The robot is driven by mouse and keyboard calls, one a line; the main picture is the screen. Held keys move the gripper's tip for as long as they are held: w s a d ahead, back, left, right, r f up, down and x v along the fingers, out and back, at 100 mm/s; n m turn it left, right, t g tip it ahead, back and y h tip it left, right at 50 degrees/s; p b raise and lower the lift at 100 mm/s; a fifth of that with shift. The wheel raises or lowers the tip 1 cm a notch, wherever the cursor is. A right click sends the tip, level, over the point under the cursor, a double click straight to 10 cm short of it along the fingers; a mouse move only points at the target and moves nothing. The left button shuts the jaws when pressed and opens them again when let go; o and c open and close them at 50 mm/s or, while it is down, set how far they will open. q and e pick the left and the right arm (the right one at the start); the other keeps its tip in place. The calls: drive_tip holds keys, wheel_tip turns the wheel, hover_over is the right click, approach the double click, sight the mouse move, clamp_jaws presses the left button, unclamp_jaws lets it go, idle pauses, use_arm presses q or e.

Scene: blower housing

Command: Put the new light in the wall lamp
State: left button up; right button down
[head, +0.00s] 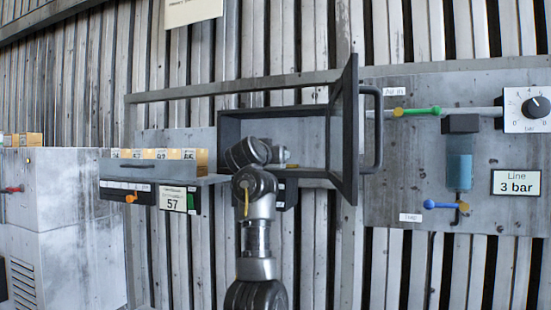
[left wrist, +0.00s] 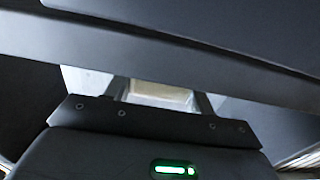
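A dark open-fronted box (head: 230,130), which may be the wall lamp's housing, is on the slatted wall in the head view. Its framed door (head: 345,130) stands open to the right. My arm, apparently the left, rises from below, with its wrist in front of the box opening. It hides most of my left gripper. In the left wrist view the fingers of my left gripper (left wrist: 161,95) are apart, with a pale block (left wrist: 160,91) between them. I cannot tell whether they grip it. A small yellowish piece (head: 292,165) shows beside the wrist. My right gripper is not in view.
A shelf (head: 125,172) with numbered tan cards and a "57" label is left of the box. A door handle (head: 377,130) juts out right. A grey cabinet (head: 70,230) stands left.

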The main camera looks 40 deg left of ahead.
use_arm(q)
drive_tip(key=o, duration=0.4)
drive_tip(key=shift+w+d, duration=0.3)
drive_tip(key=shift+d, duration=0.15)
drive_tip(key=shift+o, duration=0.2)
drive_tip(key=shift+s+r, duration=0.2)
drive_tip(key=shift+s, duration=0.1)
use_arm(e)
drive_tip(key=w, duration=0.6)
use_arm(q)
drive_tip(key=shift+s+a, duration=0.1)
drive_tip(key=shift+s, duration=0.1)
drive_tip(key=shift+s+d+f+b, duration=0.1)
drive_tip(key=shift+s+f+b, duration=0.1)
drive_tip(key=shift+s+b, duration=0.3)
drive_tip(key=shift+s+d+f+b, duration=0.1)
drive_tip(key=shift+s+f+b, duration=0.1)
drive_tip(key=shift+s+b, duration=0.2)
drive_tip(key=b+v, duration=0.4)
drive_tip(key=v, duration=0.5)
drive_tip(key=shift+s+d+r+b, duration=0.3)
drive_tip(key=shift+r, duration=0.05)
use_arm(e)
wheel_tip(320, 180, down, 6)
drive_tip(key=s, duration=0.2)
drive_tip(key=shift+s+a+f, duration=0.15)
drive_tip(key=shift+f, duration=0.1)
